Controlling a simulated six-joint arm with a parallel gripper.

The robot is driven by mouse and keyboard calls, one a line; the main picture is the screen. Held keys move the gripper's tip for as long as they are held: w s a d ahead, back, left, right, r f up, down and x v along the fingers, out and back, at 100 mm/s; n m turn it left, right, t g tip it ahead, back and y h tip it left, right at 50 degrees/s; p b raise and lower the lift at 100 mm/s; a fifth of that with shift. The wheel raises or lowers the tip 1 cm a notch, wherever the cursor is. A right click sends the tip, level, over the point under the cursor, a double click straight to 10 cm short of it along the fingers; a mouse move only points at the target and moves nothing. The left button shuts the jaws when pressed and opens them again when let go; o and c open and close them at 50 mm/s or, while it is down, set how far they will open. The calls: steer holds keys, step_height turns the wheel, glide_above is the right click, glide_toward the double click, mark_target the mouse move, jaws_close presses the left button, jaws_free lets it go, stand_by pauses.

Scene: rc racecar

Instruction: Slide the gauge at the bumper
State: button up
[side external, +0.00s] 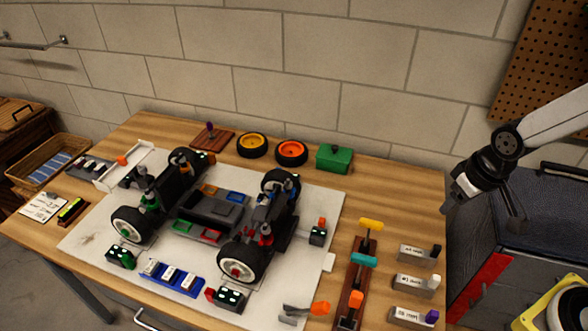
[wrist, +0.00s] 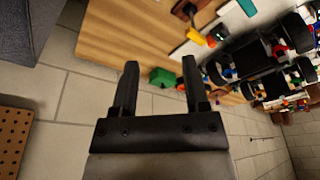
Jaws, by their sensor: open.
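The RC car chassis (side external: 215,205) stands on a white mat (side external: 85,235) in the side view, with black tyres at its corners. At its left end is a white angled piece (side external: 112,178) with a small orange block (side external: 122,160) by it; I cannot tell for sure whether this is the bumper or gauge. A grey piece with an orange handle (side external: 320,308) lies at the mat's front right edge. My gripper (side external: 447,207) is open and empty, raised at the right end of the table, far from the car. Its parted fingers show in the wrist view (wrist: 160,64).
A wooden rack with coloured-handled tools (side external: 352,285) and several labelled grey blocks (side external: 415,283) stand at the table's right. A green box (side external: 334,158) and two orange- and yellow-rimmed wheels (side external: 291,152) sit at the back. The back right tabletop is clear.

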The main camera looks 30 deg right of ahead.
steer(key=shift+o, duration=0.2)
steer(key=m+g, duration=0.3)
steer(key=m, duration=0.6)
glide_above(322, 220)
steer(key=f, duration=1.5)
steer(key=shift+s+d+f, duration=0.1)
steer(key=shift+s+d, duration=0.05)
steer(key=shift+d, duration=0.15)
steer(key=shift+w+a+f, duration=0.2)
steer(key=shift+a+f, duration=0.1)
steer(key=shift+f, duration=0.2)
steer(key=shift+f, duration=0.2)
steer(key=shift+f, duration=3.7)
